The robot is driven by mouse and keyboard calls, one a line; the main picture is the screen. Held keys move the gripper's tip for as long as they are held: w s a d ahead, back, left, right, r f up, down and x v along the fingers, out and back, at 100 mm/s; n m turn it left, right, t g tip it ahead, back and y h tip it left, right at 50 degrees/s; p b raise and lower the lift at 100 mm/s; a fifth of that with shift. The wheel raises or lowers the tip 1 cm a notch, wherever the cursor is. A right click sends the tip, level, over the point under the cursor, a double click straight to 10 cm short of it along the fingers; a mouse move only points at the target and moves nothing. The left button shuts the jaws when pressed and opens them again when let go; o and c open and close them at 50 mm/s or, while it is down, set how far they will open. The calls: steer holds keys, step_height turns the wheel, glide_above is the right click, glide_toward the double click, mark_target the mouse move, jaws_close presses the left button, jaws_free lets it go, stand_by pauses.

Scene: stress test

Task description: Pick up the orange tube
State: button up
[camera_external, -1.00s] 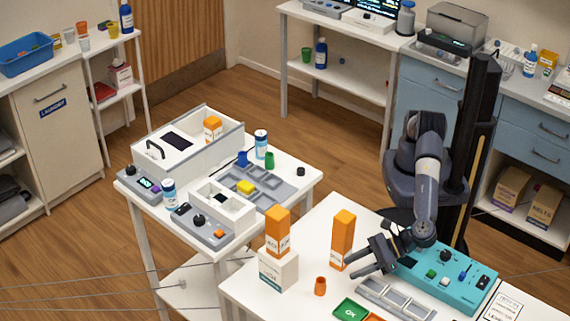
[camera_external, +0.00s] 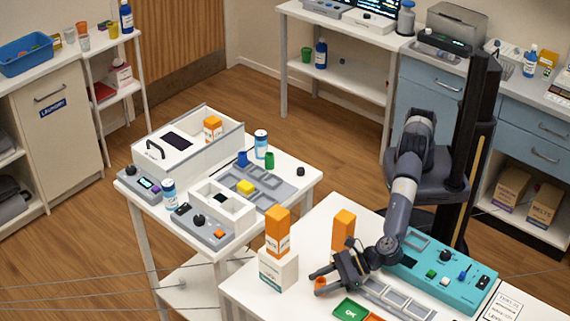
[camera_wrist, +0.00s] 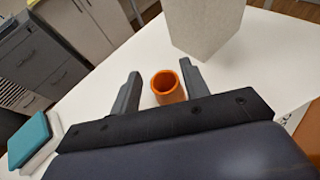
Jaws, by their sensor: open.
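The orange tube (camera_wrist: 167,87) is a short, hollow, open-topped cylinder standing upright on the white table. In the wrist view it stands between the two grey fingers of my gripper (camera_wrist: 158,80), with a gap on the left and the right finger very close. In the external view the tube (camera_external: 320,284) is partly hidden by my gripper (camera_external: 325,281), which is low over the table around it. My gripper is open. Whether a finger touches the tube I cannot tell.
A white block (camera_external: 278,268) with an orange box (camera_external: 277,232) on it stands behind left of the tube. Another orange box (camera_external: 343,228) stands behind my arm. A green tray (camera_external: 351,308), a grey rack (camera_external: 398,300) and a teal panel (camera_external: 446,271) lie to the right.

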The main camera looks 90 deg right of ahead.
steer(key=shift+c, duration=0.5)
steer(key=c, duration=0.7)
